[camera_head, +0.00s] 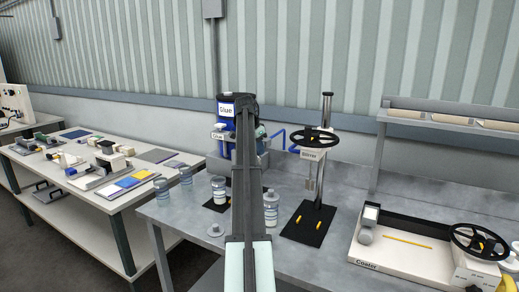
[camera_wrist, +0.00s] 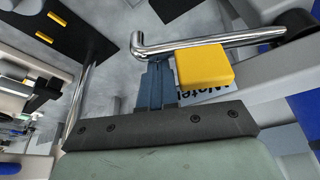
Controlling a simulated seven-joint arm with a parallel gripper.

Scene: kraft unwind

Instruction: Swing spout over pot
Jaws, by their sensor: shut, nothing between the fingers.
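In the wrist view the spout (camera_wrist: 240,42) is a shiny metal pipe running across the top, with a bent end at the left. A yellow block (camera_wrist: 204,66) sits at the pipe's near side. My gripper (camera_wrist: 159,65) is shut and empty; its blue fingertips are close to the pipe, just left of the yellow block. Whether they touch is unclear. In the head view my gripper is up at the blue glue unit (camera_head: 225,110), and my arm hides the spout. A white-and-blue jar (camera_head: 218,189) stands left of my arm; I cannot tell whether it is the pot.
A stirrer stand with a black handwheel (camera_head: 314,141) stands right of my arm on a black base (camera_head: 308,224). Another jar (camera_head: 270,208) is close beside my arm. A parts table (camera_head: 85,200) is at the left.

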